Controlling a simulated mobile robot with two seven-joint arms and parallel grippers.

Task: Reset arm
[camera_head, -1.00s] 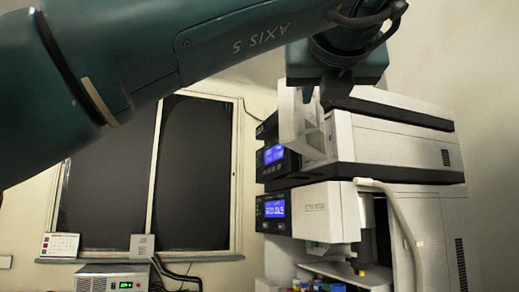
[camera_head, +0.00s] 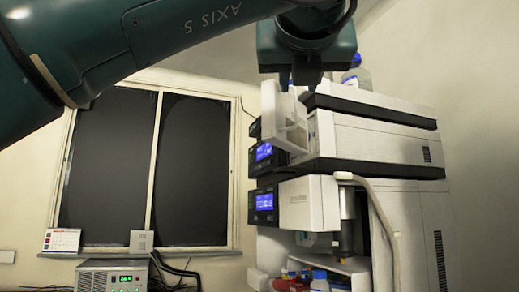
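My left arm, dark teal and marked "AXIS 5", crosses the top of the head view from the left. Its wrist hangs down in front of the upper part of the instrument stack (camera_head: 385,150). My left gripper (camera_head: 297,80) points down below the wrist. Two dark finger shapes show with a light gap between them, so it looks open, and nothing shows held in it. The fingertips blend partly with the stack's pale open bracket (camera_head: 285,120) and dark edges behind. My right gripper is not in view.
Bottles with blue caps (camera_head: 357,75) stand on top of the stack. Small coloured-capped bottles (camera_head: 319,281) sit in its lower bay, beside a pale hose (camera_head: 385,220).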

